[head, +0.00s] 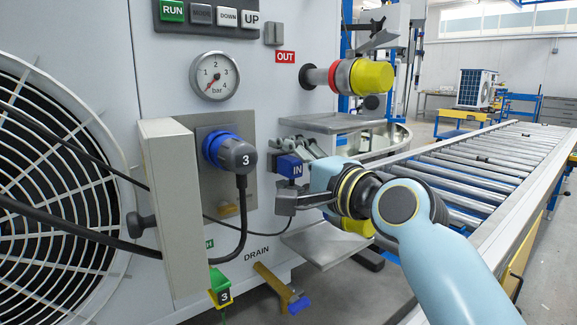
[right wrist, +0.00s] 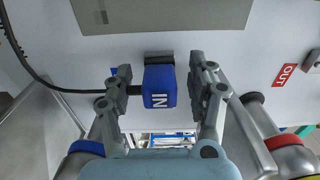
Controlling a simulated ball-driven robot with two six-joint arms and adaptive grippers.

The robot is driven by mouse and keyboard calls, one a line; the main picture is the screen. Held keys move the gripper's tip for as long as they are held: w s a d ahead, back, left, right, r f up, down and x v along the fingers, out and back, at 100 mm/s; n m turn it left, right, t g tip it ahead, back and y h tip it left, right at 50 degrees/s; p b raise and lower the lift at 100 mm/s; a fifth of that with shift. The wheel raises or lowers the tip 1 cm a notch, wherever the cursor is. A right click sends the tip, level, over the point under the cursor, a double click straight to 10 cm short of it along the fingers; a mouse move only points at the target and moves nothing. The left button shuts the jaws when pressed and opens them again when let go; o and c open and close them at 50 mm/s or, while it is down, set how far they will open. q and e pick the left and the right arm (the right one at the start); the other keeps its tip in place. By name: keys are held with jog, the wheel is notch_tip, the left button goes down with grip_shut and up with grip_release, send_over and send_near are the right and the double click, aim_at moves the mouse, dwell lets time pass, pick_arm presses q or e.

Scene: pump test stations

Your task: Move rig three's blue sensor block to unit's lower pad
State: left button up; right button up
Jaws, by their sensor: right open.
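The blue sensor block (head: 288,164), marked IN on its face, sits against the unit's front panel, above the DRAIN lettering. It also shows in the right wrist view (right wrist: 159,85), with a dark piece behind it at the panel and a black cable leaving its side. My right gripper (head: 290,174) is open, with one finger on each side of the block. In the right wrist view a gap shows between the block and the right-hand finger; I cannot tell whether the other finger touches the block or its cable. A bare grey pad (head: 274,33) is higher up, beside OUT.
A blue-collared plug marked 3 (head: 236,155) and its cable are left of the block. Yellow-capped pipe (head: 371,76) sticks out above. Grey shelves (head: 333,123) and (head: 328,247) lie above and below my gripper. A roller conveyor (head: 470,172) runs along the right.

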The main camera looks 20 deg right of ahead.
jog(key=shift+s+d, duration=0.2)
jog(key=shift+s, duration=0.3)
jog(key=v, duration=1.1)
